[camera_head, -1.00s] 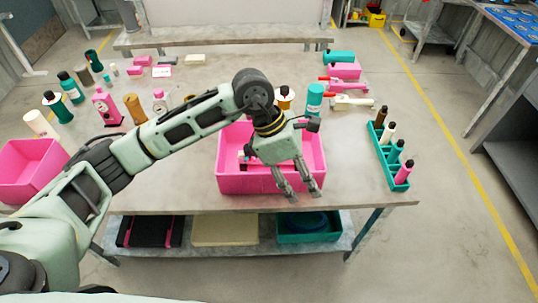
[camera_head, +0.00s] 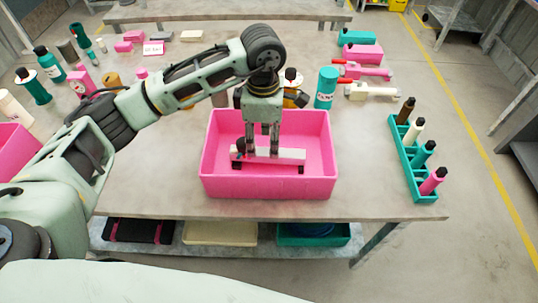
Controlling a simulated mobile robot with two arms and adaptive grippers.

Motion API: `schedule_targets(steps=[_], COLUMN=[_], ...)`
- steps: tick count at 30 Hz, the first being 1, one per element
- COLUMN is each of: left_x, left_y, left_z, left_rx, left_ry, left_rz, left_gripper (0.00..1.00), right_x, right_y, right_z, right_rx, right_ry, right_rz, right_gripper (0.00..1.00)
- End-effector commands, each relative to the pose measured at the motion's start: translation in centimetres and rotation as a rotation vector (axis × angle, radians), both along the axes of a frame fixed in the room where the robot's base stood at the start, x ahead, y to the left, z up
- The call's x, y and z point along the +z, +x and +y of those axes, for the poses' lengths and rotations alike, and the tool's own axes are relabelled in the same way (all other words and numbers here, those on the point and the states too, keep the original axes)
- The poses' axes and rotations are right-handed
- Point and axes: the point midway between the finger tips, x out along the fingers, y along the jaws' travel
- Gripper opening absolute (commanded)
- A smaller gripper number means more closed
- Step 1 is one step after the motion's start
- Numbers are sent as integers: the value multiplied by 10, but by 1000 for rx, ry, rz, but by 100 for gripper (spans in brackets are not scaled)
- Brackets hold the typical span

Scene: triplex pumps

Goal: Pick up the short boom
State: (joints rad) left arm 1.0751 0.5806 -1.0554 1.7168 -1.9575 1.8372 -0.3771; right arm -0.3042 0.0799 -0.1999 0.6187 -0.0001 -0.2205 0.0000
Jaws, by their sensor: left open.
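The gripper and wrist hide part of the bar and the bin's back wall. My right gripper is not in view.
A teal rack (camera_head: 413,170) with several bottles stands at the right. A teal canister (camera_head: 326,88) and red-handled clamp-like tools (camera_head: 366,71) are behind the bin. Several bottles stand at the left, beside another pink bin (camera_head: 12,150).

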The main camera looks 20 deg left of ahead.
Motion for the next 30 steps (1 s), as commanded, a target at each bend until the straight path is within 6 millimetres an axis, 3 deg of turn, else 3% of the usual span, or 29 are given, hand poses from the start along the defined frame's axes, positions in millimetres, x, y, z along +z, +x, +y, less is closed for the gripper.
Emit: schedule_targets(steps=[11, 19, 28, 30], left_x=[-37, -75, -81, -81], left_y=[3, 8, 9, 9], left_z=[-1, -2, -2, -2], left_rx=[2, 1, 0, 0], left_ry=[-1, -1, -1, -1], left_rz=[4, 3, 0, 0], left_gripper=[47, 47, 47, 41], right_x=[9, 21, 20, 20], right_y=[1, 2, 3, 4], right_z=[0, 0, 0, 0], right_rx=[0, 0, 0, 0], right_ry=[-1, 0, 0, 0], right_rz=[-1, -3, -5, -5], right_gripper=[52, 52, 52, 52])
